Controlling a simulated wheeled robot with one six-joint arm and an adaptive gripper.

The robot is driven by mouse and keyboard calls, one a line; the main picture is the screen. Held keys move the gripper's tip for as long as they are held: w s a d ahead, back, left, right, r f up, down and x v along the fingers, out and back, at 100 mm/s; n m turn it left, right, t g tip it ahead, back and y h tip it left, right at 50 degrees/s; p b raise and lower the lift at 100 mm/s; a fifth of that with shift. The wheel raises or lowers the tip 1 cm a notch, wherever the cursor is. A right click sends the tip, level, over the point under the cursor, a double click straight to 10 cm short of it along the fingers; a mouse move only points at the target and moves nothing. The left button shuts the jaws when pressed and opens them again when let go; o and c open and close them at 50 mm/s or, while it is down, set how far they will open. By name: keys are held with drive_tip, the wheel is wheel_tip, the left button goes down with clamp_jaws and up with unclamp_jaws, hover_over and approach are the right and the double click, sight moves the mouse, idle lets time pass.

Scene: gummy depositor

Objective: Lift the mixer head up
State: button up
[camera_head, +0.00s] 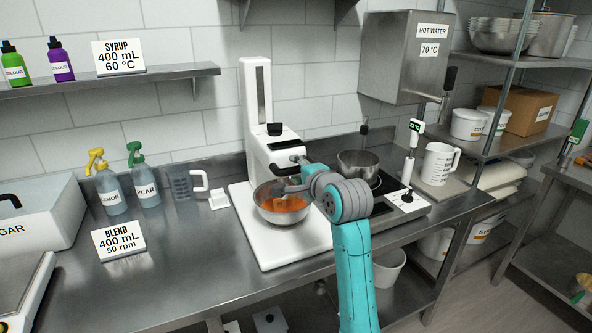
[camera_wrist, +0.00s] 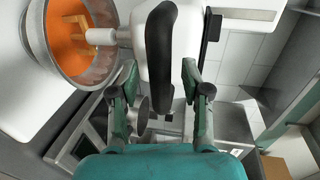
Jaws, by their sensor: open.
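The white mixer (camera_head: 256,100) stands on the steel counter, with its mixer head (camera_head: 276,150) low over a steel bowl (camera_head: 262,208) of orange liquid. In the wrist view, the mixer head (camera_wrist: 138,22) carries a curved black handle (camera_wrist: 161,50), and an orange paddle reaches into the bowl (camera_wrist: 92,78). My gripper (camera_wrist: 160,78) is open, its two fingers on either side of the black handle. Whether either finger touches the handle I cannot tell.
A steel pot (camera_head: 357,166) on a hot plate and a white jug (camera_head: 439,164) stand right of the mixer. Spray bottles (camera_head: 111,190) and a measuring jug (camera_head: 182,183) stand to its left. A hot water tank (camera_head: 400,60) hangs above right. The front-left counter is mostly clear.

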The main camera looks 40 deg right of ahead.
drive_tip(key=shift+w+d+f, duration=0.1)
drive_tip(key=shift+w+d, duration=0.05)
drive_tip(key=shift+w, duration=0.4)
clamp_jaws()
wheel_tip(320, 180, up, 14)
drive_tip(key=shift+f, duration=0.2)
idle(0.6)
drive_tip(key=shift+r, duration=0.1)
unclamp_jaws()
